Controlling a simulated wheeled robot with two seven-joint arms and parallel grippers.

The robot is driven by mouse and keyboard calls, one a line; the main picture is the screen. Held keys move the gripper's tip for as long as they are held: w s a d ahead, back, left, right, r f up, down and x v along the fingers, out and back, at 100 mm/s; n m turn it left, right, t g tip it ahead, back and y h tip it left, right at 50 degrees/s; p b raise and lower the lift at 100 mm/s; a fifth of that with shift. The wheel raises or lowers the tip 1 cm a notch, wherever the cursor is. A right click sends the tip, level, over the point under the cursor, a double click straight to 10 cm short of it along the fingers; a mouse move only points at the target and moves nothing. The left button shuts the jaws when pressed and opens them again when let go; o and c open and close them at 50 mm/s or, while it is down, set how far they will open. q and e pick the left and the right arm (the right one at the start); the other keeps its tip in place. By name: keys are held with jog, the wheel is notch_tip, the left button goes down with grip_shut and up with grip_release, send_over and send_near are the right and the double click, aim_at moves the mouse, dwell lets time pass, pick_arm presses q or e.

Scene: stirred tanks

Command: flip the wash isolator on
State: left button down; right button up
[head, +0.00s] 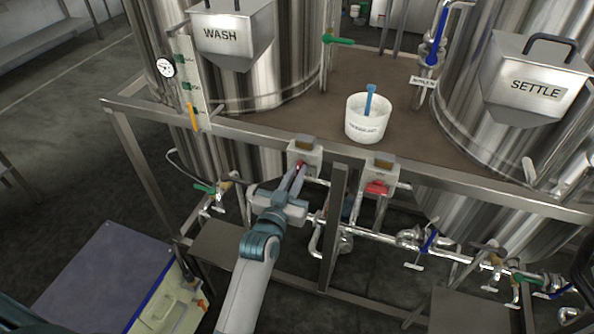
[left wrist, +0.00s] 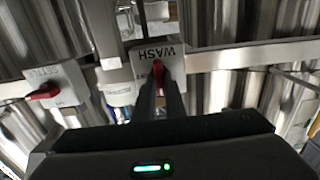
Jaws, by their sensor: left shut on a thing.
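The wash isolator (head: 305,152) is a pale box on the front rail of the stand, below the WASH tank. In the left wrist view its WASH label (left wrist: 157,51) reads upside down. Its red handle (left wrist: 158,70) stands along the up-down line of that picture, between my fingertips. My left gripper (head: 296,175) reaches up to the box from below and is shut on the red handle; its fingers (left wrist: 160,88) hide part of the handle. My right gripper is not visible.
The settle isolator (head: 378,170) is a similar box to the right, its red handle (left wrist: 43,91) lying sideways in the wrist view. A white tub (head: 367,125) with a blue tool stands on the deck above. Pipes and valves (head: 345,240) run below the rail.

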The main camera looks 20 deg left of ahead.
pick_arm(q)
jog(key=c, duration=1.8)
grip_release()
jog(key=shift+s, duration=0.15)
jog(key=shift+s+a+b, duration=0.15)
jog(key=shift+s+b, duration=1.05)
jog(key=shift+s, duration=3.1)
jog(key=shift+s+a+b, duration=0.15)
jog(key=shift+s+b, duration=1.05)
jog(key=shift+s, duration=3.1)
